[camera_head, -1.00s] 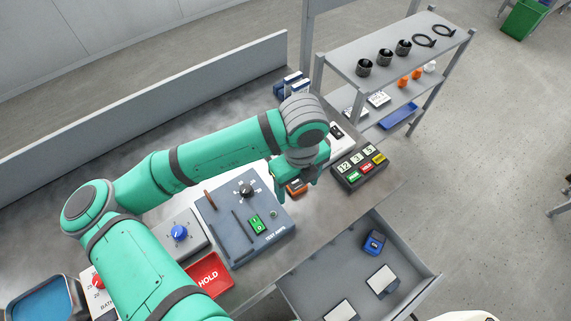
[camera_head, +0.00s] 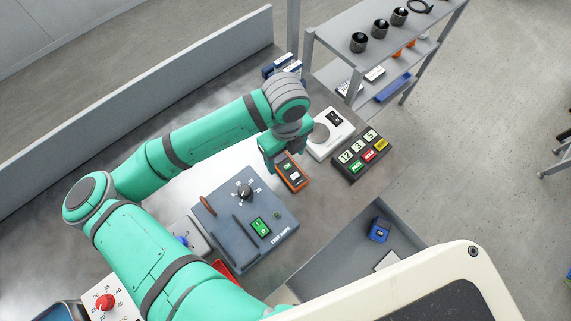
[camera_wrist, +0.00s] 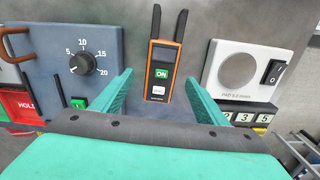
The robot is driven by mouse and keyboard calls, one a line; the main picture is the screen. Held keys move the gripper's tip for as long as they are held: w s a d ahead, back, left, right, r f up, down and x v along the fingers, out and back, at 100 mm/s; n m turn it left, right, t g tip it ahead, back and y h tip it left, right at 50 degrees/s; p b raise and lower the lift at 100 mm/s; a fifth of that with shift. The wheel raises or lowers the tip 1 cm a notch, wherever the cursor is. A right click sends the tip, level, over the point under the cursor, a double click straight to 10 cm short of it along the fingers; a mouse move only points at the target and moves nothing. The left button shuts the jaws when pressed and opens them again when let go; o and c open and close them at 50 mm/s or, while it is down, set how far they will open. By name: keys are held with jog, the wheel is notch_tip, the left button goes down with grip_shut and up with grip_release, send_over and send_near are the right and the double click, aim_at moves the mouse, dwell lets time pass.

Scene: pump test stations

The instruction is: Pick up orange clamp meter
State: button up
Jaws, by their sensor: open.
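The orange clamp meter (camera_head: 291,172) lies on the grey bench between the blue-grey test box and the white pad unit. In the wrist view the clamp meter (camera_wrist: 160,75) has an orange rim, a dark face with a green ON label, and two black prongs pointing away from me. My gripper (camera_head: 285,160) is over its far end in the head view and partly hides it. In the wrist view my gripper (camera_wrist: 162,92) is open, with one green finger on each side of the meter and a gap to both. Nothing is between the fingers in their grip.
The test box (camera_head: 243,225) with a dial stands left of the meter. The white pad unit (camera_head: 331,133) stands to its right, beside a dark box with number tiles (camera_head: 361,156). An open drawer (camera_head: 345,252) holds a blue item (camera_head: 380,230). A shelf rack (camera_head: 375,45) stands behind.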

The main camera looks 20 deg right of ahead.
aim_at(286, 165)
jog(key=shift+w+d+f, duration=0.1)
jog(key=shift+w+f, duration=0.05)
jog(key=shift+f, duration=2.75)
jog(key=shift+c, duration=0.3)
jog(key=c, duration=1.3)
jog(key=shift+o, duration=0.2)
